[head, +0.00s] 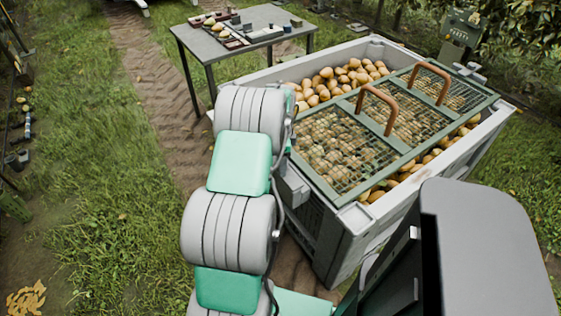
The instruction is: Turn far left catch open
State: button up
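A large pale grey crate (372,235) full of yellow-brown pears stands in front of me. A green-framed mesh lid (365,177) with two brown handles lies across its top, leaving pears bare along the far left. A grey catch-like fitting (470,72) shows at the lid's far right end. Another grey block (293,188) sits at the near left corner, partly behind my arm. I cannot make out a far left catch or its state; my arm covers part of the crate's left side. My gripper is not visible, hidden behind my arm or out of frame.
A grey table (250,27) with small tools and items stands beyond the crate. A green box (461,30) on a post stands behind the far right corner. Grass and a dirt track (150,65) lie open to the left. Foliage hangs at the upper right.

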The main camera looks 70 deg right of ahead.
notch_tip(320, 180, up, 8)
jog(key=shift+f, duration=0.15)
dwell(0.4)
